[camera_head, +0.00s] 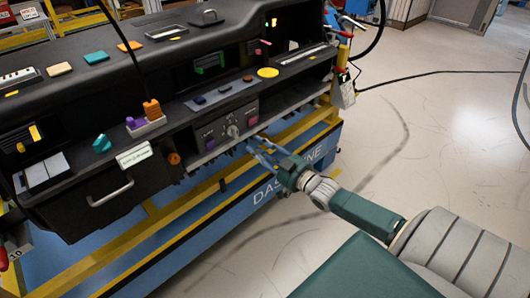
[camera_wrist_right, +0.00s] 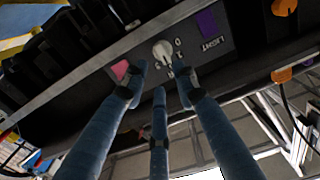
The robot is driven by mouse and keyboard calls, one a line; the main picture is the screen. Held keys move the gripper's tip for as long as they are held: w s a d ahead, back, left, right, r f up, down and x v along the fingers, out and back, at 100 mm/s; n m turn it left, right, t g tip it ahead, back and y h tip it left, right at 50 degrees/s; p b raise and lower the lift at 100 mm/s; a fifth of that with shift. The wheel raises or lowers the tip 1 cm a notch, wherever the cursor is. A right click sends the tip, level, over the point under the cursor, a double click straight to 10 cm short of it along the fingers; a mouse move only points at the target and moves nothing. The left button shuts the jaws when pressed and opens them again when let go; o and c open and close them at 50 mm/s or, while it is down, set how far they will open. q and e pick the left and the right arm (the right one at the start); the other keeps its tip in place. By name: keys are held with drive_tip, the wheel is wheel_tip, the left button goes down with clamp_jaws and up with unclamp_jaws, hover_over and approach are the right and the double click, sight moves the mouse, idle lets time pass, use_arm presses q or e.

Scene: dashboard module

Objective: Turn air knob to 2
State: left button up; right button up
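The air knob (camera_head: 232,131) is a small light-grey dial on a dark control panel (camera_head: 222,130) in the front of the dashboard module. It also shows in the right wrist view (camera_wrist_right: 162,51), with white digits printed around it. I cannot tell clearly which digit it points to. My right gripper (camera_head: 257,146) is just in front of and below the panel, to the right of the knob in the head view. In the right wrist view its three blue fingers (camera_wrist_right: 160,78) are spread, with the knob just beyond the fingertips and nothing held. My left gripper is not in view.
A purple button (camera_head: 209,144) and a pink button (camera_head: 252,121) flank the knob. An orange knob (camera_head: 174,158) and a drawer handle (camera_head: 111,189) are further left. A yellow rail (camera_head: 298,128) runs below the panel. The floor at right is mostly clear, with a black cable.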

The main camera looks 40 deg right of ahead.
drive_tip(key=shift+s+d, duration=0.15)
drive_tip(key=shift+s, duration=1.3)
